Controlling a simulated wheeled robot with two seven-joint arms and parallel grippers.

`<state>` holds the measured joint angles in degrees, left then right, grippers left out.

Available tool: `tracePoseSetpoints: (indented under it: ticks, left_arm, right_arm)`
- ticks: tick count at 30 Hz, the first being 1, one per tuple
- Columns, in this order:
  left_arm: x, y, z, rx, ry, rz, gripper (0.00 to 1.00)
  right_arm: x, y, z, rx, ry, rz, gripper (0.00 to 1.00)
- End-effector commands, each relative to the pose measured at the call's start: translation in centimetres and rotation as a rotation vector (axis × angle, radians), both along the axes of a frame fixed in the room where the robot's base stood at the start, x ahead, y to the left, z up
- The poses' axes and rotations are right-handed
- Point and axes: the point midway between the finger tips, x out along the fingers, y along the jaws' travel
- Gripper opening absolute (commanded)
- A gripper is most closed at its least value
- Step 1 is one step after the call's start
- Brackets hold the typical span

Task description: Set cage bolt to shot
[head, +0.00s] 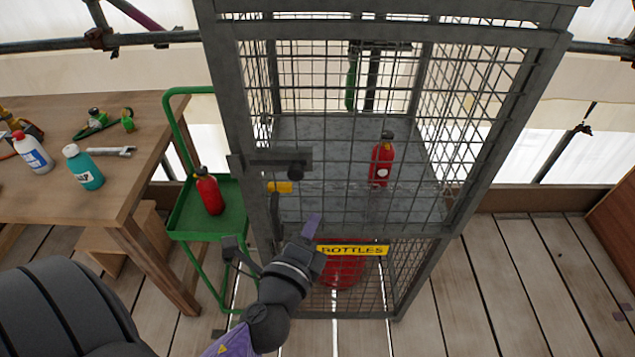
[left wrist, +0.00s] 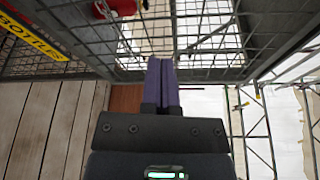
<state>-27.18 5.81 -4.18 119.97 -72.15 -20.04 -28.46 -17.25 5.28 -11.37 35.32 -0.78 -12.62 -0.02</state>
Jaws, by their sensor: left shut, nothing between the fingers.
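The wire-mesh cage (head: 395,65) stands in the middle of the head view, its door facing me. The cage bolt (head: 268,162) is a dark horizontal bar with a round dark knob at its right end, on the left side of the door. I cannot tell whether it reaches into the frame. A small yellow piece (head: 280,187) sits just below it. My left gripper (head: 313,224) is shut and empty, below and slightly right of the bolt, apart from it. In the left wrist view its purple fingers (left wrist: 161,82) are together in front of the mesh.
A red bottle (head: 382,160) stands on the cage shelf, above a yellow BOTTLES sign (head: 352,250). A green trolley (head: 195,222) with a red bottle (head: 209,192) stands left of the cage. A wooden table (head: 115,190) with bottles and tools is farther left. The plank floor at right is clear.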

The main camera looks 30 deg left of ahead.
Motion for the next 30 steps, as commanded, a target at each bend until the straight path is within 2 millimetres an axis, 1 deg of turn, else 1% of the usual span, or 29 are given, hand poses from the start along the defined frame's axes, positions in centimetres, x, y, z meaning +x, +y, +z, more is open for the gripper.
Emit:
tracePoseSetpoints:
  ticks: [4,7,12,19,20,21,24,30]
  left_arm:
    - [0.3,0.0,0.0,-0.001,0.0,-0.001,0.0]
    - [1.4,0.2,0.0,-0.002,-0.001,-0.002,0.0]
    - [4.9,1.1,-0.2,-0.001,-0.003,-0.002,0.0]
    - [9.8,2.2,-0.9,-0.001,-0.001,0.0,0.0]
    - [9.9,2.5,-0.8,-0.001,0.001,0.0,0.0]
    - [9.2,3.2,-0.5,-0.002,0.004,0.001,0.0]
    - [8.4,4.4,-0.1,-0.001,0.002,0.0,0.0]
    - [7.8,5.5,0.1,-0.003,0.001,0.0,0.0]
  right_arm:
    - [0.0,0.1,0.1,0.001,0.0,0.001,0.0]
    - [0.0,0.1,0.4,0.001,-0.001,0.001,0.0]
    - [0.1,0.1,0.8,0.0,-0.002,0.003,0.0]
    - [0.1,0.0,0.6,0.0,-0.002,0.002,0.0]
    - [0.1,0.0,0.7,0.0,-0.002,0.002,0.0]
    - [0.1,0.0,1.1,-0.001,-0.002,0.002,0.0]
    - [0.2,0.0,1.5,-0.001,-0.004,0.001,0.0]
    - [0.2,-0.1,1.7,-0.002,-0.005,0.001,0.0]
